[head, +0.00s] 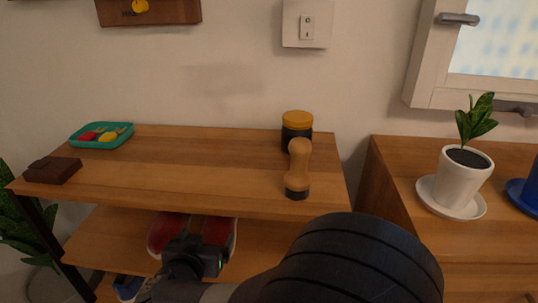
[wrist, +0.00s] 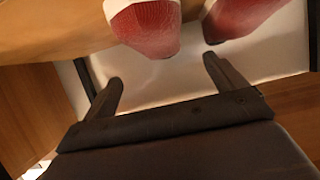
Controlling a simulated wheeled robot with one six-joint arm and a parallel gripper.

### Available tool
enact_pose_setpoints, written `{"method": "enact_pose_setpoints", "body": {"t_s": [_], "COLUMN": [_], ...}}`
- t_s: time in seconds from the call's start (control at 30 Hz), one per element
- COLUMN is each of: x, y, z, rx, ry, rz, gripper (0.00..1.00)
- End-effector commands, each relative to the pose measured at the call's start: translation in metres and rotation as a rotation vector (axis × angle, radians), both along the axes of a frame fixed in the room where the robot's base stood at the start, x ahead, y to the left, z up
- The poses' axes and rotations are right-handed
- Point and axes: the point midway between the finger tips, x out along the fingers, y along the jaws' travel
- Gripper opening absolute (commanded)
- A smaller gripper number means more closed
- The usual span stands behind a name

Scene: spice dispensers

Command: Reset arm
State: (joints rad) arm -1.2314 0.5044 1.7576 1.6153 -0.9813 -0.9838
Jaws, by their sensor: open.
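My gripper (wrist: 160,84) is open and empty in the wrist view, its two dark fingers spread apart. The ends of a pair of red and white shoes (wrist: 150,28) show just beyond the fingertips, apart from them. In the head view my arm reaches in low at the front of the wooden shelf (head: 240,187), and the wrist (head: 192,260) is in front of the red shoes (head: 168,232) on the level below the top board. The fingers are hidden in the head view.
The top board holds a teal tray (head: 90,145), a dark brown box (head: 52,170), a wooden dispenser (head: 298,165) and a yellow-lidded jar (head: 297,122) behind it. A potted plant (head: 462,180) stands on the right cabinet. The top board's middle is clear.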

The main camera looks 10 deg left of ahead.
Motion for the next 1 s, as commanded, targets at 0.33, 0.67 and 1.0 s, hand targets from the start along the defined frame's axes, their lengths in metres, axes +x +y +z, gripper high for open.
{"method": "enact_pose_setpoints", "body": {"t_s": [0.33,0.67,1.0], "x": [0.063,0.097,0.097], "y": [0.006,0.011,0.011], "z": [-0.031,-0.025,-0.016], "rx": [0.000,0.001,-0.001], "ry": [-0.001,-0.001,-0.001], "rz": [-0.004,0.000,0.000], "gripper": [0.91,0.91,0.91]}}
